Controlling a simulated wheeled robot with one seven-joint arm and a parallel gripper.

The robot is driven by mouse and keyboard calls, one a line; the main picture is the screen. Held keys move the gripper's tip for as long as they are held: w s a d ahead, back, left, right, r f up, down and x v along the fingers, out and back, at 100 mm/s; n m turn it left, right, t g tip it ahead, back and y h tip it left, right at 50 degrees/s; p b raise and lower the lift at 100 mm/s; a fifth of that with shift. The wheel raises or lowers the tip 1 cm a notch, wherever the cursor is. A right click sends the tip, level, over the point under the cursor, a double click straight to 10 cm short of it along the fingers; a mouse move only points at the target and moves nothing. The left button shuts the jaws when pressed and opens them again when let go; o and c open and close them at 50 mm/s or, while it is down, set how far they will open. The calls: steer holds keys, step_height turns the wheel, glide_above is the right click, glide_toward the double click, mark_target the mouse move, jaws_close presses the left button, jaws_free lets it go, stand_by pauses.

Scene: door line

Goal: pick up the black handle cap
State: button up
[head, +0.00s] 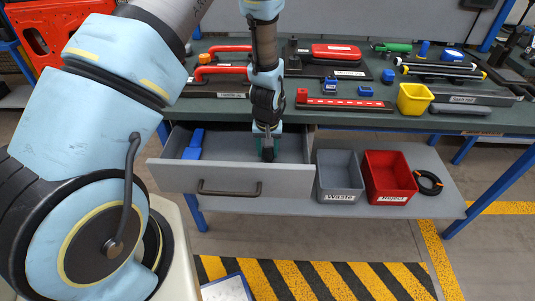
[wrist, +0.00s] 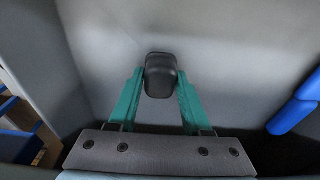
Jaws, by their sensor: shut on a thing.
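The black handle cap (wrist: 161,77) is a small rounded black piece, seen in the middle of the wrist view. My gripper (wrist: 160,90) has its two green fingers on either side of the cap, shut on it. In the head view my gripper (head: 267,151) reaches down into the open grey drawer (head: 230,181). The cap is hard to make out there, against the dark gripper. I cannot tell whether the cap touches the drawer floor.
A blue object (head: 193,145) lies in the drawer's left part; it also shows in the wrist view (wrist: 294,112). The drawer walls stand close around my gripper. The bench top (head: 340,118) above holds several tools. A grey waste bin (head: 339,176) and red bin (head: 389,177) stand to the right.

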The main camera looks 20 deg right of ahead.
mark_target(267, 150)
steer(key=shift+r, duration=0.15)
step_height(267, 150, up, 18)
steer(key=b, duration=0.4)
stand_by(0.3)
